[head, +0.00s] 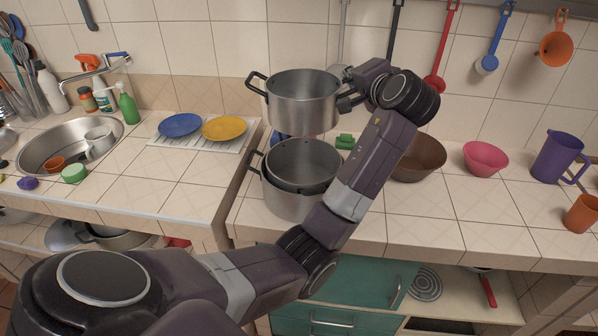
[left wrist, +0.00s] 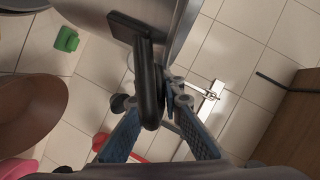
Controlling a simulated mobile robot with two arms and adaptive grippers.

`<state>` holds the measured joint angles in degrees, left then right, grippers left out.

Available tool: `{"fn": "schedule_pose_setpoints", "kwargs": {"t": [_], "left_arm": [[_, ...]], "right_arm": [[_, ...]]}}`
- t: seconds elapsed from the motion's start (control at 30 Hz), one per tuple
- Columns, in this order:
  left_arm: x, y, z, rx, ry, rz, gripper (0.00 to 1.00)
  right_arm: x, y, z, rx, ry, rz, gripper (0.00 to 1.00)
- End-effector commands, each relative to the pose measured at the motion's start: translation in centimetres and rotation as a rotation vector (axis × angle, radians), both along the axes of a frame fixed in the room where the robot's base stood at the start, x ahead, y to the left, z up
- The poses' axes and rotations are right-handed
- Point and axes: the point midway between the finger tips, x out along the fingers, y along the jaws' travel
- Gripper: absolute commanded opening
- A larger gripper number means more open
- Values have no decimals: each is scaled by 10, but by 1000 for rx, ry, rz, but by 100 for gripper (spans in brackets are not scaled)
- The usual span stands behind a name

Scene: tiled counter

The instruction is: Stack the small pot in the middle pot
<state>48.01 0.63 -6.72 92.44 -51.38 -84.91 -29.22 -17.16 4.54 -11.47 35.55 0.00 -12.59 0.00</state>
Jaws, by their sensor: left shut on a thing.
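The small pot (head: 302,112), steel with black handles, hangs upright in the air above the other pots. My left gripper (head: 348,92) is shut on its right handle. In the left wrist view my left gripper's fingers (left wrist: 160,100) close around the black handle (left wrist: 148,75), with the steel pot wall (left wrist: 180,28) beside it. Below, the middle pot (head: 303,166) sits inside a larger steel pot (head: 285,203) on the counter. There is a clear gap between the small pot and the middle pot. My left forearm hides the right side of the pots below. My right gripper is not in view.
A brown bowl (head: 420,160), a pink bowl (head: 485,158) and a purple jug (head: 558,157) stand to the right. A green object (head: 345,141) lies behind the pots. Utensils hang on the tiled wall. Plates (head: 224,127) and a sink (head: 40,148) are at left.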

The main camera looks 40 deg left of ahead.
Motion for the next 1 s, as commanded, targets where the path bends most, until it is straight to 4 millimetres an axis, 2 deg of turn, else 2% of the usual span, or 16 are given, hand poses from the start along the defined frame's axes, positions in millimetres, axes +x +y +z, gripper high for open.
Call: {"fn": "schedule_pose_setpoints", "kwargs": {"t": [0.07, 0.17, 0.5, 0.7, 0.87, 1.0], "left_arm": [[0, -1, -1, 2, 0, -2, 0], [0, -1, -14, 3, 3, -2, 0], [-1, -1, -102, 5, 9, -2, 0], [-1, -1, -143, 4, 4, -3, 0], [0, -1, -156, 5, 1, -3, 0], [-1, -1, -174, 4, 5, -3, 0]], "right_arm": [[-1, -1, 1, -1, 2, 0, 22], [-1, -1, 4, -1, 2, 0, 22], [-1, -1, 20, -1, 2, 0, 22], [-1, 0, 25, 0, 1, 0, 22], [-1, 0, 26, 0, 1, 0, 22], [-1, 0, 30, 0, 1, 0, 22]]}}
